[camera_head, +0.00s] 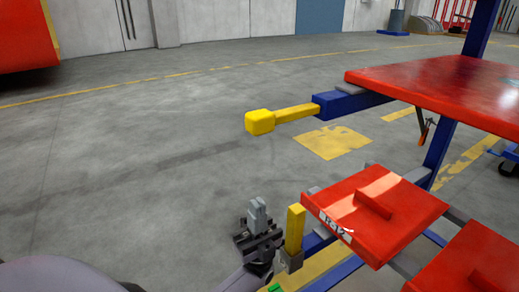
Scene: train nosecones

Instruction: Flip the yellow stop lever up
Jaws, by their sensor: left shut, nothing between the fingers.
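A yellow lever (295,230) stands upright in a grey bracket (291,260) on the low blue frame, near the bottom centre. My left gripper (258,213) is just left of it, with its fingers pointing up, shut and empty. A narrow gap seems to separate the fingers from the lever; I cannot tell whether the gripper body touches the bracket. A second yellow piece, a bar with a block-shaped end (261,122), sticks out leftward from a higher blue beam (350,103). My right gripper is out of view.
A red plate with a raised bar (385,218) lies right of the upright lever. Another red plate (470,265) is at the lower right, and a large red top (450,88) is above. The grey floor (130,160) to the left is clear.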

